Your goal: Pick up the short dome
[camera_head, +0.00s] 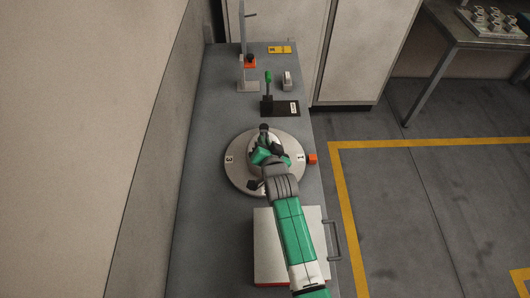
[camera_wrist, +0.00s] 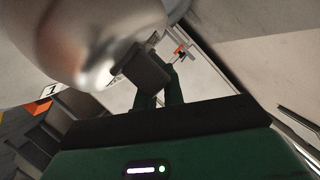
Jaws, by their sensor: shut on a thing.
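A shiny metal dome (camera_wrist: 95,35) fills the upper left of the wrist view, close to the camera. My gripper (camera_head: 264,153) is over the round turntable (camera_head: 237,180) in the head view and is shut on the dome. A dark finger pad (camera_wrist: 143,68) presses against the dome's lower right side in the wrist view. In the head view my gripper and wrist hide most of the dome, so I cannot tell whether it is lifted clear of the turntable.
A pale box lid or plate (camera_head: 266,235) with a side handle lies in front of the turntable, under my arm. Behind are a green-handled lever fixture (camera_head: 268,90) and an upright stand (camera_head: 243,60). An orange block (camera_head: 312,159) sits at the turntable's right.

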